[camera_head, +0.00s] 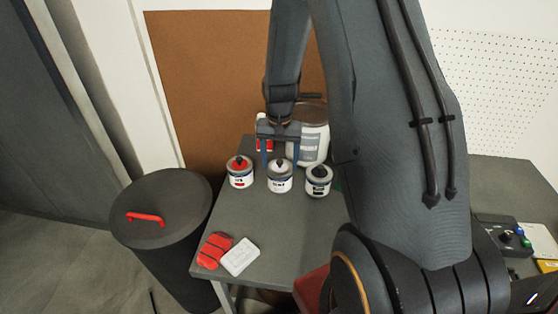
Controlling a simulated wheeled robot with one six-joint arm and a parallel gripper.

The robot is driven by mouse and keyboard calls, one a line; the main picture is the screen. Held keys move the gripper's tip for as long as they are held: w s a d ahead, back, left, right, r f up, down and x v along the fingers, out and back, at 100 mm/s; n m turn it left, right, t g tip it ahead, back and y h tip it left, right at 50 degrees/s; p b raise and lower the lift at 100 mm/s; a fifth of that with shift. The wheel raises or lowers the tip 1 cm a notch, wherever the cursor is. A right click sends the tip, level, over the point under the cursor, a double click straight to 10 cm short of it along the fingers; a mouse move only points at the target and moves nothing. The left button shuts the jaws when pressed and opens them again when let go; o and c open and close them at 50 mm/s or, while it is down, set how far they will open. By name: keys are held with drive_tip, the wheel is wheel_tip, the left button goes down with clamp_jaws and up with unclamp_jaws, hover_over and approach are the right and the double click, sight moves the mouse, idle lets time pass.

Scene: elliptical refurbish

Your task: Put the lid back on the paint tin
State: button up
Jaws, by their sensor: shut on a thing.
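My gripper (280,160) points down over the middle paint tin (279,184). It is shut on the dark-knobbed lid (280,163) at the top of that tin, with a finger at each side. I cannot tell whether the lid rests on the tin's rim or is just above it. The middle tin is small, white-labelled and upright on the grey table (265,235). A red-topped tin (240,173) with a dark knob stands to its left. A dark-topped tin (318,181) with a knob stands to its right.
A large white container (313,142) stands behind the tins, partly hidden by my arm. A red cloth or sponge (215,250) and a white block (240,257) lie at the table's front left. A dark bin (160,215) with a red handle stands left. The table middle is clear.

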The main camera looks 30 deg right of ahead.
idle(0.3)
drive_tip(key=o, duration=1.4)
drive_tip(key=shift+r+p, duration=2.5)
drive_tip(key=shift+r, duration=1.05)
clamp_jaws()
